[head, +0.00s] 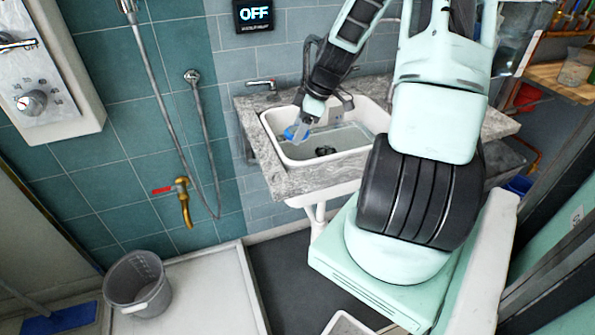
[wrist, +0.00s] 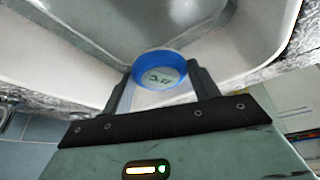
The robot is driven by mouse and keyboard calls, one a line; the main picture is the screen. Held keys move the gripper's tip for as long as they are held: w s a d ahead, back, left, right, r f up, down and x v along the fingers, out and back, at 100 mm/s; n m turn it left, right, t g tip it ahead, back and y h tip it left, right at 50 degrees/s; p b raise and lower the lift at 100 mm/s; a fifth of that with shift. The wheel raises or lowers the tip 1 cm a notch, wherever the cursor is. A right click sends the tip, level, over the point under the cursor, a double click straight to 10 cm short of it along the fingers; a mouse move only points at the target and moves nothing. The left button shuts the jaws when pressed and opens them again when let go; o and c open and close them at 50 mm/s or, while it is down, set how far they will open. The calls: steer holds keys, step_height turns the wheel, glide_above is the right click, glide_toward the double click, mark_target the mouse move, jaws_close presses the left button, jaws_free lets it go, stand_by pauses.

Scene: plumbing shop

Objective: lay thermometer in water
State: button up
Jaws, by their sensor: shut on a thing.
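The thermometer (wrist: 159,73) is a round blue-rimmed thing with a small display. In the wrist view my gripper (wrist: 160,85) is shut on it, one finger on each side. In the head view the thermometer (head: 291,132) shows as a small blue spot at my gripper (head: 299,130), over the left part of the white sink (head: 282,148). The sink basin also fills the top of the wrist view (wrist: 90,40). Water seems to stand in the basin, but its level is hard to tell. I cannot tell whether the thermometer touches the water.
A grey stone counter (head: 262,175) surrounds the sink. A tap (head: 262,84) stands at its back left. A dark object (head: 325,151) lies in the basin. A sign (head: 254,14) reading OFF hangs above. A grey bucket (head: 137,283) stands on the floor at left.

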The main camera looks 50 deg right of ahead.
steer(key=shift+w+d+f+b, duration=0.1)
steer(key=shift+f+b, duration=0.3)
steer(key=shift+f, duration=0.5)
step_height(320, 180, down, 10)
steer(key=shift+r+b, duration=0.1)
steer(key=shift+b, duration=0.35)
steer(key=shift+f, duration=0.25)
steer(key=o, duration=1)
steer(key=shift+r, duration=0.1)
steer(key=shift+o, duration=0.2)
steer(key=p+v, duration=0.1)
steer(key=v, duration=1.1)
steer(key=shift+r, duration=0.15)
